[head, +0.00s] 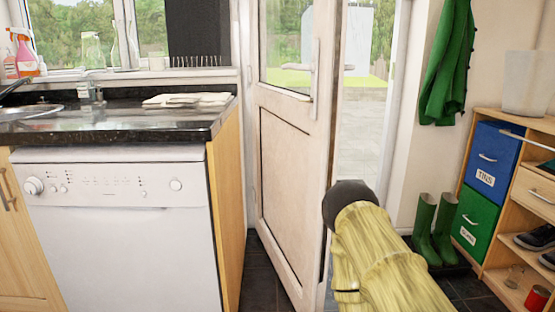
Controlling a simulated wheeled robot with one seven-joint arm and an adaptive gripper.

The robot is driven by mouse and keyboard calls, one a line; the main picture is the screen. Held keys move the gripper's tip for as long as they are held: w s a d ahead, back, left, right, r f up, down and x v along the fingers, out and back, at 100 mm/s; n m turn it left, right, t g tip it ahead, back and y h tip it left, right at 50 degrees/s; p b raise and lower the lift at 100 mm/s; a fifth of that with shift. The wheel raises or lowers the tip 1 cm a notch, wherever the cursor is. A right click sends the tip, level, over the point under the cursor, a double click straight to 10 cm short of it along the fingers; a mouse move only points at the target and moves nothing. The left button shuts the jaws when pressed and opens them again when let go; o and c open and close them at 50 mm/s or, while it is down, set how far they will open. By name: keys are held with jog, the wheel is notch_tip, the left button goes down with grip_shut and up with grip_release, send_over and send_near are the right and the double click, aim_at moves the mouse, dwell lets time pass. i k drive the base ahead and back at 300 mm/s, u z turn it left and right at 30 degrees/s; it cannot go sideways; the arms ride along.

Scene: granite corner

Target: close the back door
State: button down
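The back door (290,170) is a pale panel door with a glass upper part. It stands ajar, hinged at its left side, with its free edge swung into the room. A lever handle (314,70) is near that free edge. The doorway gap (362,130) to the right of the door shows paving and grass outside. My yellow arm, with a dark rounded end, rises from the lower right and overlaps the door's lower free edge in the picture. I cannot tell whether it touches the door. No gripper fingers show.
A worktop (120,128) with a white dishwasher (120,220) stands left of the door. Green boots (425,225) stand right of the doorway, beside a wooden shelf unit (492,262) with blue and green boxes. A green coat (447,65) hangs above. Dark floor shows below the door.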

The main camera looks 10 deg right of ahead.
aim_at(296, 143)
jog(key=u, duration=0.35)
jog(key=k, duration=0.4)
jog(key=u, duration=0.7)
jog(key=i, duration=1)
jog(key=z, duration=0.85)
